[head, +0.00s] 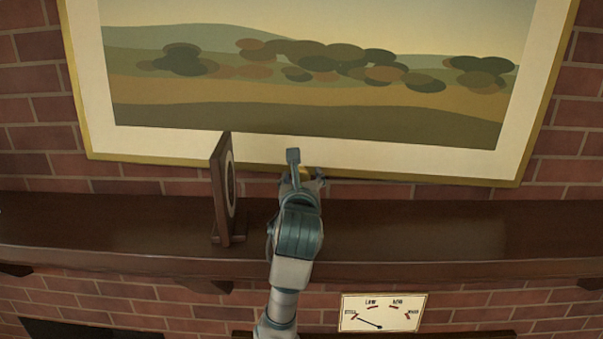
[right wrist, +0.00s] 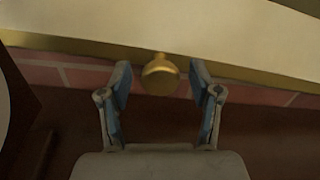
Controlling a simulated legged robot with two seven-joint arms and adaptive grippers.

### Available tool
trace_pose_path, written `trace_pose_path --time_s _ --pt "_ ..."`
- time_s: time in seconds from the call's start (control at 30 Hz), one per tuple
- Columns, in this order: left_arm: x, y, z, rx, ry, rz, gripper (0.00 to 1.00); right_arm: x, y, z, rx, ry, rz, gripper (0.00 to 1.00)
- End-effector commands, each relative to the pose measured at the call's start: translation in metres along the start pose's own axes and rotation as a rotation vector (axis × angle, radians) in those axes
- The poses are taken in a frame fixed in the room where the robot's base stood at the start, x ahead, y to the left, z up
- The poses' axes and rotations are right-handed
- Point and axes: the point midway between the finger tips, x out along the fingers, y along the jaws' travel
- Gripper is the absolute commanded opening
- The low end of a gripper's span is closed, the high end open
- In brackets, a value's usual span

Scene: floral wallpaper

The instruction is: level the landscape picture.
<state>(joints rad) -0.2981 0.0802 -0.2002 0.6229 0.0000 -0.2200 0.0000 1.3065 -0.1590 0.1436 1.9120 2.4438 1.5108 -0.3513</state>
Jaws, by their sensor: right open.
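The landscape picture (head: 320,152) hangs on the brick wall in a gold frame with a pale mat. In the head view its lower edge slopes down to the right, more steeply than the mantel below. A round gold knob (right wrist: 160,78) sits at the frame's lower edge in the right wrist view. My right gripper (head: 306,168) is at the middle of the lower edge, above the mantel. In the right wrist view its open fingers (right wrist: 161,84) stand on either side of the knob, with gaps at both sides. My left gripper is not in view.
A dark wooden mantel (head: 420,235) runs under the picture. A wooden stand with a round face (head: 222,190) stands on it, left of my right gripper. A dial plate (head: 383,312) is below; its needle points left. The mantel right of my gripper is clear.

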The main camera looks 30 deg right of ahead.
Motion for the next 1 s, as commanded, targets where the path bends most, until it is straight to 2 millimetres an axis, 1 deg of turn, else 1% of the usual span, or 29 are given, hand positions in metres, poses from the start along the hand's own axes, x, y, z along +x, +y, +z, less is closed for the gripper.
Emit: trace_pose_path --time_s 0.27,0.3,0.37,0.4,0.47,0.5,0.53,0.7,0.9,1.0 --pt "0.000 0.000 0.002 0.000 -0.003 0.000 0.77 0.002 0.000 0.000 0.001 0.000 0.000 0.64" --pt "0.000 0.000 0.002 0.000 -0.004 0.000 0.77 0.002 0.000 0.000 0.001 0.000 0.000 0.59" --pt "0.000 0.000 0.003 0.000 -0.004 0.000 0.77 0.002 0.000 0.000 0.001 0.000 0.000 0.44" --pt "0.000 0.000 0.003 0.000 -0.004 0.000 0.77 0.002 0.000 0.000 0.001 0.000 0.000 0.34" --pt "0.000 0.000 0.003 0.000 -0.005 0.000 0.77 0.002 0.000 0.000 0.001 0.000 0.000 0.19" --pt "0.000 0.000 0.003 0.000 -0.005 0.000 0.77 0.002 0.000 0.000 0.000 0.000 0.000 0.09" --pt "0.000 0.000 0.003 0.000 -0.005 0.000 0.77 0.002 0.000 0.000 0.000 0.000 0.000 0.01" --pt "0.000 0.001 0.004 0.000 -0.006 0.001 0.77 0.002 -0.001 -0.001 -0.001 0.000 0.000 0.00" --pt "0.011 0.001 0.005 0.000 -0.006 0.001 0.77 0.002 -0.025 -0.007 -0.047 -0.001 -0.001 0.00" --pt "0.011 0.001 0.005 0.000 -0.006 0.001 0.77 0.002 -0.030 -0.007 -0.059 -0.001 0.000 0.00"
